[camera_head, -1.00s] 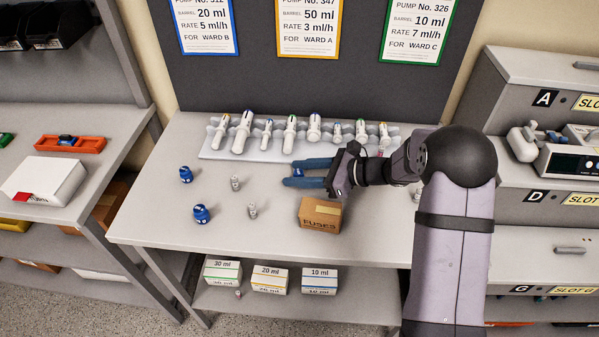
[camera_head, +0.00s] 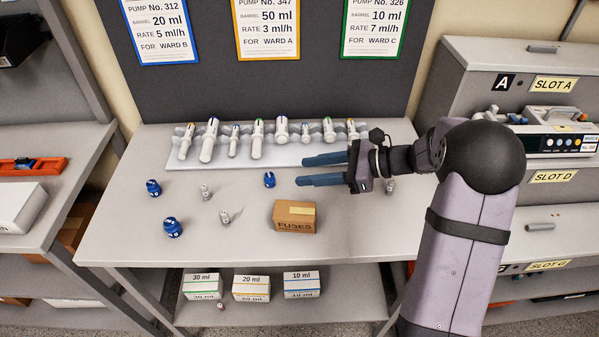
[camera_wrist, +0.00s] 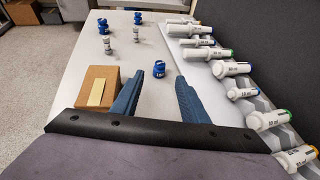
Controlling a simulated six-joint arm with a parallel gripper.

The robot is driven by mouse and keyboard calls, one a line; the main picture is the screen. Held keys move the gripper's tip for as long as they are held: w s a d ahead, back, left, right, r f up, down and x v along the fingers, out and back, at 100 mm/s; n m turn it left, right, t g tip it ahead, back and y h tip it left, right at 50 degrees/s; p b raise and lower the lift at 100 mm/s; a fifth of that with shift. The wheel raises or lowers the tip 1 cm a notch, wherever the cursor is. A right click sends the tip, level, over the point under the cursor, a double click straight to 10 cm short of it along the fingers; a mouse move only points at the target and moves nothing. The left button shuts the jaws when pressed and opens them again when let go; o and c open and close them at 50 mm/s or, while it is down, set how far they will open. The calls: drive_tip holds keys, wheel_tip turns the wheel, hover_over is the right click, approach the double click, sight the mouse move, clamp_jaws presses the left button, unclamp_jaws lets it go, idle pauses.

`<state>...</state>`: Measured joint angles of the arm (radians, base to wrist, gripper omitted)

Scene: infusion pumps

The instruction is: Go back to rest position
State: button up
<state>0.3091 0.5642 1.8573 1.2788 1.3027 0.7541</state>
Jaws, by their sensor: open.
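My gripper (camera_head: 322,170) is open, with two blue fingers pointing left over the right half of the workbench. Nothing is between the fingers. It also shows in the wrist view (camera_wrist: 158,95). A blue knob-like piece (camera_head: 269,180) stands on the bench just left of the fingertips and apart from them; the wrist view shows it (camera_wrist: 159,69) beyond the fingers. A cardboard box marked FUSES (camera_head: 295,217) stands in front of the gripper, apart from it.
A white rack (camera_head: 290,157) of several syringes lies along the bench's back. Two blue pieces (camera_head: 153,188) (camera_head: 173,228) and small grey-white pieces (camera_head: 205,192) (camera_head: 224,217) stand left. A pump (camera_head: 550,143) sits in the right cabinet. Boxes (camera_head: 251,288) are on the lower shelf. Posters hang behind.

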drive_tip(key=shift+d+r, duration=0.1)
drive_tip(key=shift+d, duration=0.1)
drive_tip(key=shift+s, duration=0.1)
drive_tip(key=shift+s+d+h, duration=0.15)
drive_tip(key=shift+d+h, duration=0.15)
drive_tip(key=s+d+n+h+p, duration=0.1)
drive_tip(key=d, duration=0.1)
drive_tip(key=s+d+n+h+p, duration=0.1)
drive_tip(key=s+d, duration=0.1)
drive_tip(key=s+d+n+h+p, duration=0.1)
drive_tip(key=s+d+n, duration=0.1)
drive_tip(key=shift+r+g+h, duration=0.15)
drive_tip(key=shift+g+h, duration=0.25)
drive_tip(key=s+n+g+h, duration=0.1)
drive_tip(key=s+n, duration=0.1)
drive_tip(key=s+a+f+n+h+p, duration=0.1)
drive_tip(key=s, duration=0.2)
drive_tip(key=s+f+n+g, duration=0.1)
drive_tip(key=s+n, duration=0.1)
drive_tip(key=s, duration=0.1)
drive_tip(key=shift+s+a+f+n+g+h, duration=0.1)
drive_tip(key=shift+s+a+n+g+h, duration=0.1)
drive_tip(key=shift+a+n+g+h, duration=0.15)
drive_tip(key=s+d+n+h+p, duration=0.2)
drive_tip(key=s+d+n+h, duration=0.2)
drive_tip(key=s+n, duration=0.5)
drive_tip(key=n+h, duration=0.2)
drive_tip(key=shift+s+d+f+n+p, duration=0.25)
drive_tip(key=shift+s+f+n+p, duration=0.05)
drive_tip(key=shift+s+n, duration=0.1)
